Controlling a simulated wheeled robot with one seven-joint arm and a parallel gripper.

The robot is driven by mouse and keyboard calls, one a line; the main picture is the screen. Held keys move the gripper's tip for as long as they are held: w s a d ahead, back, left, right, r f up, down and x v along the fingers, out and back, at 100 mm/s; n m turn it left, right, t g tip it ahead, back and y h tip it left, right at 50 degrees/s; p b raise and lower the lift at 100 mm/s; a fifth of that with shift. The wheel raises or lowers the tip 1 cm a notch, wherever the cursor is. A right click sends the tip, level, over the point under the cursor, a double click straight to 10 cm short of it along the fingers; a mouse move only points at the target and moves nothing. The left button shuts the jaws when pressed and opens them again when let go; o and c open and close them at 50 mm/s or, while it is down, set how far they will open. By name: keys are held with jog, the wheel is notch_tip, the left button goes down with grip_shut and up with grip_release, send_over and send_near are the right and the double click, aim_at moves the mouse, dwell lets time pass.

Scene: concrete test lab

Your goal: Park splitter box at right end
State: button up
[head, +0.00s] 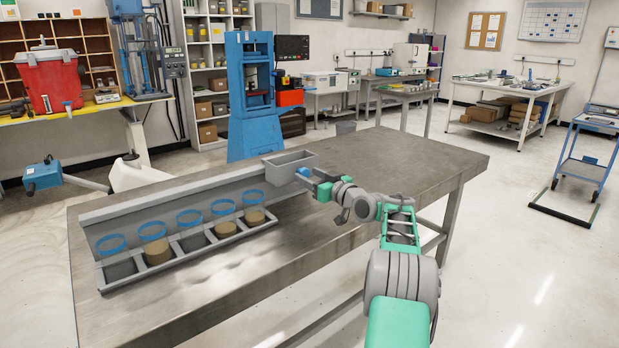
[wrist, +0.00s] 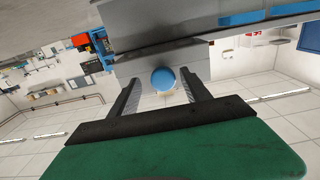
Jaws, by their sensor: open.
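The splitter box (head: 284,164) is a grey open-topped box at the right end of a long grey rail (head: 165,199) on the steel table. A blue knob (head: 304,172) sticks out from its near right side. My gripper (head: 315,181) is at the knob, with its jaws open. In the wrist view the blue knob (wrist: 163,80) lies between the two dark fingers of my gripper (wrist: 162,90), with gaps on both sides. The grey face of the splitter box (wrist: 132,64) is beyond it. I cannot tell how deep the knob sits between the fingers.
A grey tray (head: 184,262) with several compartments runs along the rail's front. Blue rings (head: 111,243) stand above the compartments, some with tan material below. The steel table (head: 375,160) is bare to the right and in front. A blue machine (head: 255,135) stands behind the table.

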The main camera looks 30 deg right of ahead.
jog(key=s, duration=0.7)
jog(key=shift+s+d+b, duration=0.35)
jog(key=shift+s+d, duration=0.05)
jog(key=w+a+r+g+p, duration=0.25)
jog(key=a+g+p, duration=0.2)
jog(key=a, duration=1.05)
jog(key=s+a+g+p, duration=0.45)
jog(key=s+a, duration=0.35)
jog(key=a, duration=0.5)
jog(key=s+a+f+g+p, duration=0.2)
jog(key=s, duration=0.6)
jog(key=s+a+f+g+h+p, duration=0.1)
jog(key=s+a+g, duration=0.1)
jog(key=s, duration=0.7)
jog(key=s+a+f+m+g+p, duration=0.1)
jog(key=s+a, duration=0.3)
jog(key=s, duration=0.4)
jog(key=shift+s+a+f+g+h+p, duration=0.2)
jog(key=shift+s+f+g+h+p, duration=0.2)
jog(key=shift+f+p, duration=0.45)
